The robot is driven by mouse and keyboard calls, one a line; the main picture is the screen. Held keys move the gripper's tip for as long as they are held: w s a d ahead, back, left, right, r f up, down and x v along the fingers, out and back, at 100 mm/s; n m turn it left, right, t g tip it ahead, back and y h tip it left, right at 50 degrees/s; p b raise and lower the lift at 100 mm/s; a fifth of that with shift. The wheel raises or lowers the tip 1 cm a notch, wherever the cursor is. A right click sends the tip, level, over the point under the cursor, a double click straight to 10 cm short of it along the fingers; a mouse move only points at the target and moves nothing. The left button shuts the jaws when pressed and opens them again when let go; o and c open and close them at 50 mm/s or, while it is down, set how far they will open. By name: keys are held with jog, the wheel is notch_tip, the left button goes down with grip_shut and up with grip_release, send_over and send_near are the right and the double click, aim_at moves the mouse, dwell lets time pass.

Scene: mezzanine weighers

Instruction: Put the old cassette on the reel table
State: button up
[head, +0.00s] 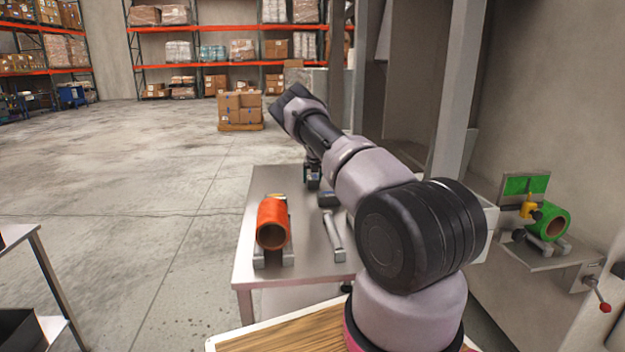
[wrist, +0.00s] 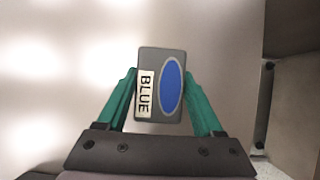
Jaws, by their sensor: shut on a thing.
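My gripper (wrist: 160,78) is shut on a grey cassette (wrist: 152,62), with a teal finger on each side. The cassette has a white label reading BLUE and a blue oval on its face. In the head view my gripper (head: 313,178) points down over the far part of a steel table (head: 245,255). The cassette is small and dark there. I cannot tell whether it touches the tabletop. An orange roll (head: 272,222) lies on a grey cradle on this table. A dark-headed grey bar (head: 333,230) lies to its right.
At right, a wall shelf (head: 540,258) carries a green roll (head: 552,222), a yellow fitting and a green panel. A red-knobbed lever (head: 604,307) sticks out below. A wooden board (head: 290,335) is in the foreground. A grey post stands behind my arm.

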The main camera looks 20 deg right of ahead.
jog(key=o, duration=1.4)
jog(key=shift+o, duration=0.2)
jog(key=s+a+r+n+y, duration=0.1)
jog(key=s+a+r+n, duration=0.1)
jog(key=s+r, duration=0.5)
jog(key=s+a+r+n+y, duration=0.1)
jog(key=s+a+r+n, duration=0.2)
jog(key=r, duration=0.7)
jog(key=s+a+r+n, duration=0.2)
jog(key=s+r, duration=0.3)
jog(key=r, duration=0.4)
jog(key=s+a+r+n+y, duration=0.1)
jog(key=s+a+r+n, duration=0.35)
jog(key=s+r, duration=0.2)
jog(key=s+a+r+n+y, duration=0.2)
jog(key=s+a+r+n, duration=0.3)
jog(key=s, duration=0.3)
jog(key=s+a+n, duration=0.2)
jog(key=s+n, duration=0.4)
jog(key=s, duration=0.3)
jog(key=s+a+r+n+h, duration=0.1)
jog(key=s+a+n, duration=0.2)
jog(key=s+n, duration=0.3)
jog(key=s+a+r+n+t, duration=0.1)
jog(key=s+a+n, duration=0.2)
jog(key=s, duration=1.1)
jog(key=n, duration=0.3)
jog(key=shift+r+n, duration=0.25)
jog(key=shift+n, duration=0.1)
